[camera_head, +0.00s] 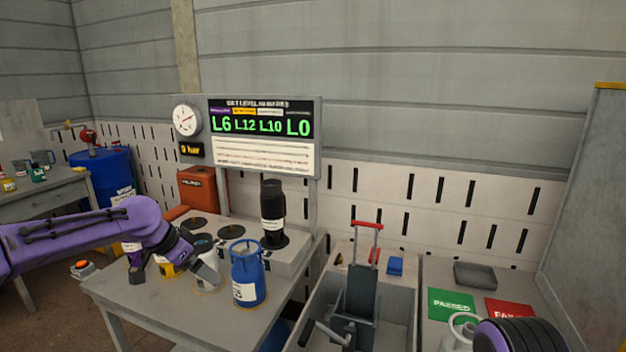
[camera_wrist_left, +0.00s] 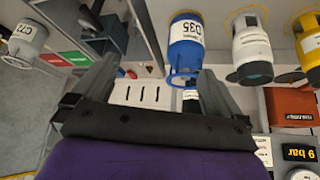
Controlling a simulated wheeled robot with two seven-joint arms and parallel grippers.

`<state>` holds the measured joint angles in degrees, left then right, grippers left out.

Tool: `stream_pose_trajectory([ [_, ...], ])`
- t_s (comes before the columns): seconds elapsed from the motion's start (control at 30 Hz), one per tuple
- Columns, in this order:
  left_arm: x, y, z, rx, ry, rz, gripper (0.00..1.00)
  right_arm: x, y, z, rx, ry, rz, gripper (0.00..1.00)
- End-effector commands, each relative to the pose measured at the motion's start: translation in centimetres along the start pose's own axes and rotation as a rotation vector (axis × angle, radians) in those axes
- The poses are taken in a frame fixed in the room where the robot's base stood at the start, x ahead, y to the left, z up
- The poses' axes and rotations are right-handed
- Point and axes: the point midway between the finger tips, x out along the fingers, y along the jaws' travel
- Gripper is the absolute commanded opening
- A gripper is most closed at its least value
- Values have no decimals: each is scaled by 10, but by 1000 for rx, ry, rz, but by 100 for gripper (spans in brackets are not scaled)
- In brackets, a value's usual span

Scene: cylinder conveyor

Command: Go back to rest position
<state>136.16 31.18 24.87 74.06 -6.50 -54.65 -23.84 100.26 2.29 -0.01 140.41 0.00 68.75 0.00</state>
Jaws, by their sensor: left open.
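My left gripper (camera_head: 206,274) is at the end of the purple arm, over the grey table (camera_head: 185,318) just left of the blue cylinder (camera_head: 247,275). In the left wrist view its two fingers (camera_wrist_left: 158,70) are spread with nothing held between them. The blue cylinder, labelled D35 (camera_wrist_left: 186,42), shows beyond the fingers, apart from them. A white cylinder (camera_wrist_left: 251,48) and a yellow cylinder (camera_wrist_left: 311,40) stand beside it. In the head view my left arm partly hides the yellow one (camera_head: 166,268). Only a black and purple part of my right arm shows at bottom right; its gripper is out of sight.
A tall black cylinder (camera_head: 272,212) stands on a grey block behind the blue one. A sign board (camera_head: 262,128) rises behind the table. To the right are an open bin (camera_head: 392,318) and a bench with a green PASSED mat (camera_head: 453,304) and a red mat (camera_head: 508,310).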

Motion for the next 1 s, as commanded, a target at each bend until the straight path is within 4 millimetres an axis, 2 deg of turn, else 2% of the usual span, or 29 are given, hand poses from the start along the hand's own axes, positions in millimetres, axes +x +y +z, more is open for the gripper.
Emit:
stream_pose_trajectory([
  [0.17,8,1,-13,-121,104,-25,100,1,0,0,1,1,-1,0],
  [0.33,27,10,-25,-286,223,-46,100,1,0,0,0,1,-1,0],
  [0.47,60,25,-17,-453,297,-60,100,2,0,1,0,1,-1,0],
  [0.57,100,44,10,-627,338,-83,100,5,-1,2,0,1,-1,0],
  [0.67,152,72,73,-846,349,-144,100,10,-1,4,0,1,-1,0],
  [0.7,168,84,104,-928,346,-180,100,12,-1,5,0,1,-1,0],
  [0.77,186,102,153,-1031,330,-241,100,15,-2,6,0,1,-1,0],
  [0.8,194,114,186,-1090,317,-286,100,17,-2,6,0,1,-1,0],
  [0.87,200,132,238,-1158,287,-358,100,20,-2,8,0,1,-1,0],
  [0.9,201,145,273,-1192,262,-409,100,22,-2,8,0,1,-1,0],
  [0.97,197,164,324,-1229,218,-486,100,25,-2,10,0,1,-1,0],
  [1.0,191,177,358,-1240,181,-537,100,27,-3,11,0,1,-1,0],
])
